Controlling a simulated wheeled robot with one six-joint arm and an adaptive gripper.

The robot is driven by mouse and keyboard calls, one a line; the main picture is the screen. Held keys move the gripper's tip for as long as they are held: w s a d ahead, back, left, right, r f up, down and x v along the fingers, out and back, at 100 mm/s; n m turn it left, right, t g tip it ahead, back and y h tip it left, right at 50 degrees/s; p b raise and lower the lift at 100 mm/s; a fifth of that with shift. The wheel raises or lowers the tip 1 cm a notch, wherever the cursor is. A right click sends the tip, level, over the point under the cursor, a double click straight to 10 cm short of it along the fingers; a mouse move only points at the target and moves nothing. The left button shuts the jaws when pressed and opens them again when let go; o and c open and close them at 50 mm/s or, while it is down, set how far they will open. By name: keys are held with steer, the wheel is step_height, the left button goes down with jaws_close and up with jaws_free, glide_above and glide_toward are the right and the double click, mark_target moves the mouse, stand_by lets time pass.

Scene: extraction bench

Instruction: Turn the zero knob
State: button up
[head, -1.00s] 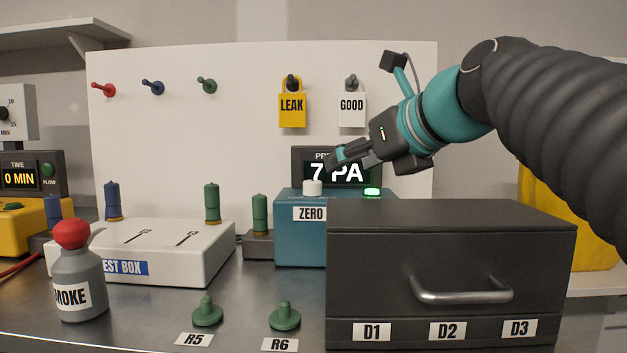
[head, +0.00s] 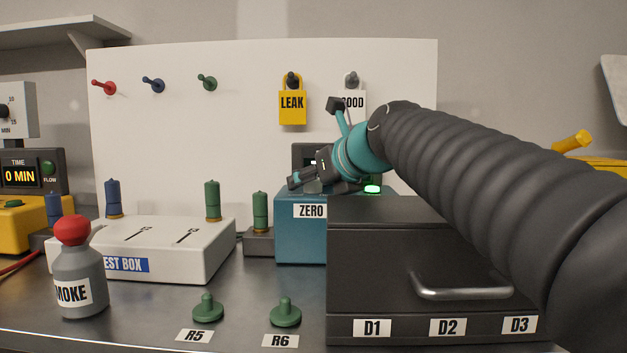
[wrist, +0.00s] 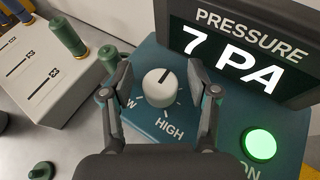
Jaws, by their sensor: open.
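The white zero knob (wrist: 160,88) sits on top of the blue gauge box (head: 290,235), above its ZERO label (head: 311,211). In the wrist view the knob's dark pointer line points up the picture, away from the HIGH mark (wrist: 170,131). My gripper (wrist: 160,79) is open, with one finger on each side of the knob and a visible gap on both sides. In the head view my gripper (head: 293,182) is low over the box top and largely hides the knob there.
The pressure display (wrist: 245,50) reads 7 PA behind the knob. A lit green button (wrist: 258,145) is to the right. A green-topped post (wrist: 108,58) stands close left of the box. The black drawer unit (head: 365,260) stands in front, under my arm.

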jaws_close()
steer(key=shift+n+g+y, duration=0.3)
steer(key=shift+n, duration=0.1)
steer(key=n+g+y+p, duration=0.2)
steer(key=n, duration=0.1)
steer(key=shift+r+y, duration=0.1)
steer(key=shift+y, duration=0.2)
steer(key=shift+n+g+y+p, duration=0.35)
steer(key=shift+n+g+y, duration=0.25)
steer(key=shift+n+g, duration=0.35)
steer(key=shift+g, duration=0.25)
